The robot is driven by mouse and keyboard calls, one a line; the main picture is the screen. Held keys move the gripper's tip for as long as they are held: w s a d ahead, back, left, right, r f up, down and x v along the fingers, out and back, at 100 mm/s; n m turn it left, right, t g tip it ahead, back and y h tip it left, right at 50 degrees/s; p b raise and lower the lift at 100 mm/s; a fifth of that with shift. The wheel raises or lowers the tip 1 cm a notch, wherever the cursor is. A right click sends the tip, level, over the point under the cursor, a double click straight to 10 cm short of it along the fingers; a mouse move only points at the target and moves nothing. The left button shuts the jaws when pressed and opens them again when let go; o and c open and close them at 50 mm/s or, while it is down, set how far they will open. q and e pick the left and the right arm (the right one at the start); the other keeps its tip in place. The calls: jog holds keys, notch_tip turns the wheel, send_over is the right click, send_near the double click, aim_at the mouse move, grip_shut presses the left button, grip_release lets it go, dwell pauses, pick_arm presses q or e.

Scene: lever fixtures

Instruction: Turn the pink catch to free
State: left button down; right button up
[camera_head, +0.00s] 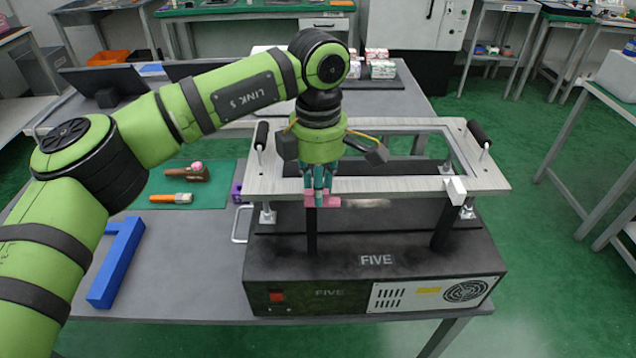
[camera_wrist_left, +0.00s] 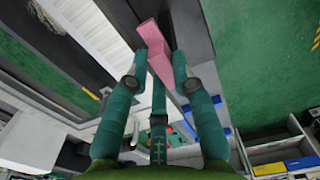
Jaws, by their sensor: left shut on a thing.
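The pink catch (camera_head: 333,201) is at the front edge of a grey metal frame (camera_head: 400,187), on the left of the frame's front bar. My left gripper (camera_head: 319,188) comes down on it from above and is shut on it; the fingers hide its middle. My right gripper is not in view.
The frame stands over a black box (camera_head: 375,260) marked FIVE. A white catch (camera_head: 455,190) is on the frame's right front, with black handles (camera_head: 478,132) at the sides. A blue bar (camera_head: 116,262) and tools on a green mat (camera_head: 215,180) lie to the left.

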pick_arm(q)
jog(key=c, duration=1)
grip_release()
jog(key=shift+c, duration=0.2)
jog(key=shift+r, duration=0.1)
notch_tip(320, 180, up, 12)
